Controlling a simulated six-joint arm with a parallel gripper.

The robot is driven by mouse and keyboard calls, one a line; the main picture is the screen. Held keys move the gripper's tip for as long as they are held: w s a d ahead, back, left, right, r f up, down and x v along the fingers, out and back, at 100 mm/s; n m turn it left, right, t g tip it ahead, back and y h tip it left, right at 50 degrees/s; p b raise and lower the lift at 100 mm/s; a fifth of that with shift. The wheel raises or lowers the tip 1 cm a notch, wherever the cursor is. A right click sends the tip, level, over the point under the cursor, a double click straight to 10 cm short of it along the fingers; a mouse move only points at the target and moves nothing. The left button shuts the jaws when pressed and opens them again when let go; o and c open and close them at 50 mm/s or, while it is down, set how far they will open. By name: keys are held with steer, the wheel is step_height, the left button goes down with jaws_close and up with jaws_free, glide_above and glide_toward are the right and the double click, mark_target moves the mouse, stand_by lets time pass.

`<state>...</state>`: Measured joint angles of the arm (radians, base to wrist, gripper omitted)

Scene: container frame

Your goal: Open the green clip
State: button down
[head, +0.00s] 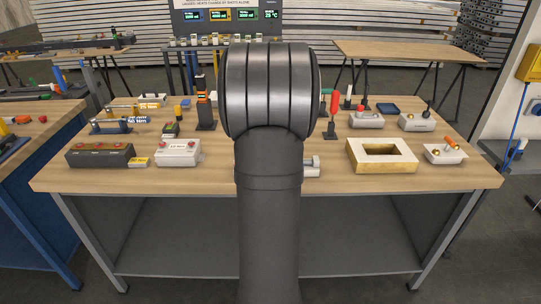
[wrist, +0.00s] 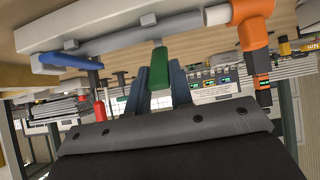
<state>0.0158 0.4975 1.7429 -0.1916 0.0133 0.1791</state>
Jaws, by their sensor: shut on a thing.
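In the wrist view the green clip (wrist: 158,57) is a small green block against a grey bar (wrist: 130,42) on a pale base (wrist: 95,22). My gripper (wrist: 159,75) is at the clip, its two dark blue fingers on either side of it and shut on it. The fingers partly cover the clip's lower part, and I cannot tell whether it is open. In the head view my own arm hides the gripper and the clip.
The wooden table (head: 210,178) also carries a brass-lined box (head: 408,158), a white button box (head: 178,152) and a dark button box (head: 100,155).

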steer(key=shift+w+r+g, duration=0.4)
steer(key=shift+w+g, duration=0.15)
steer(key=shift+g, duration=0.45)
steer(key=shift+w+r+g, duration=0.35)
steer(key=shift+w+g, duration=0.15)
steer(key=shift+g, duration=0.5)
steer(key=shift+w+r+g, duration=0.15)
steer(key=shift+w+g, duration=0.7)
steer(key=shift+g, duration=0.55)
steer(key=shift+w+r+g, duration=0.15)
steer(key=shift+w+g, duration=0.65)
steer(key=shift+g, duration=0.6)
steer(key=c, duration=1.3)
jaws_free()
steer(key=shift+r, duration=0.1)
step_height(320, 180, up, 17)
steer(key=shift+s+r, duration=0.15)
steer(key=f, duration=1.7)
steer(key=shift+w+f, duration=0.2)
steer(key=shift+f, duration=0.05)
